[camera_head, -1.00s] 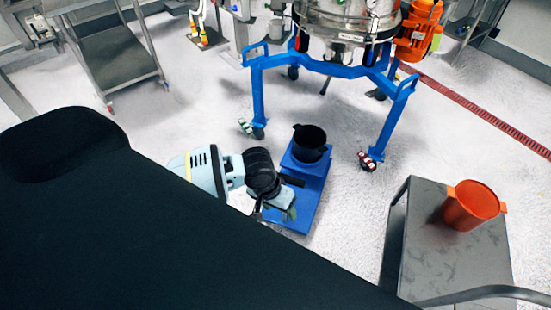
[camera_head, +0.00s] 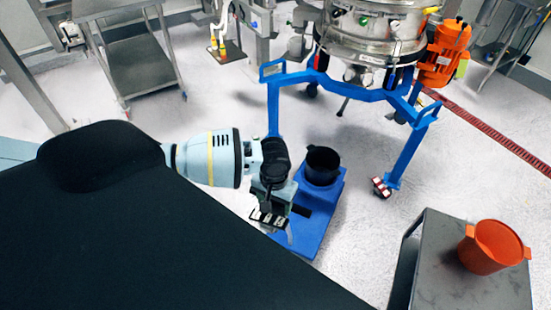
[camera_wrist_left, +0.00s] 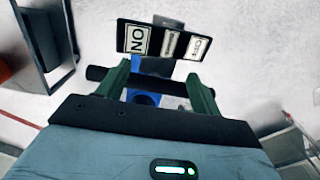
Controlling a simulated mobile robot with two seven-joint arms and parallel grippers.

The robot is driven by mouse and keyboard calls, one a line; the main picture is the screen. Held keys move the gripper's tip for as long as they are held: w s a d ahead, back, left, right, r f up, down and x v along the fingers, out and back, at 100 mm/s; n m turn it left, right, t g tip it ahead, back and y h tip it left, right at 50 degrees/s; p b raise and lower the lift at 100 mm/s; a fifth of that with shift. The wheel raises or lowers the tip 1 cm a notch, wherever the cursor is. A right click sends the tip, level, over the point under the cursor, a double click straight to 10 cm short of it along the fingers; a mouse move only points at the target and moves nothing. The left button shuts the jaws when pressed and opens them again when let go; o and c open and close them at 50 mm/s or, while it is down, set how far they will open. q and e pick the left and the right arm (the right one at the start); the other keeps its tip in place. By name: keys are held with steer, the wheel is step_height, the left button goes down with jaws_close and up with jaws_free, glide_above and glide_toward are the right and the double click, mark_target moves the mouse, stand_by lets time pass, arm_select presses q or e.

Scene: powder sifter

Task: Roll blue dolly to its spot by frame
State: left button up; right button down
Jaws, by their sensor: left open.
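The blue dolly (camera_head: 316,228) stands on the floor in front of the blue frame (camera_head: 345,90), near its legs. A black pot (camera_head: 321,166) sits on the dolly's far end. My left gripper (camera_head: 272,218) is over the dolly's near left side, pointing down and open. In the left wrist view, its green fingers (camera_wrist_left: 160,72) are apart. A black plate with white labels (camera_wrist_left: 150,42) shows at the fingertips; I cannot tell what it is fixed to. Some blue of the dolly (camera_wrist_left: 145,97) shows between the fingers. My right gripper is not in view.
A grey cart (camera_head: 450,275) with an orange pot (camera_head: 492,247) stands at the right. The frame carries a steel sifter (camera_head: 370,35) with an orange motor (camera_head: 445,55). A steel table (camera_head: 140,68) is at the back left. Floor between dolly and cart is clear.

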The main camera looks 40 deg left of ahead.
mark_target(274, 215)
arm_select(q)
step_height(274, 215, down, 7)
steer(key=shift+r+b, duration=0.15)
steer(key=shift+b, duration=0.35)
steer(key=shift+f, duration=0.55)
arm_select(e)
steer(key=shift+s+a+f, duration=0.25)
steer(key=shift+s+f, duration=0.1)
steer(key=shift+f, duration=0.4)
arm_select(q)
jaws_close()
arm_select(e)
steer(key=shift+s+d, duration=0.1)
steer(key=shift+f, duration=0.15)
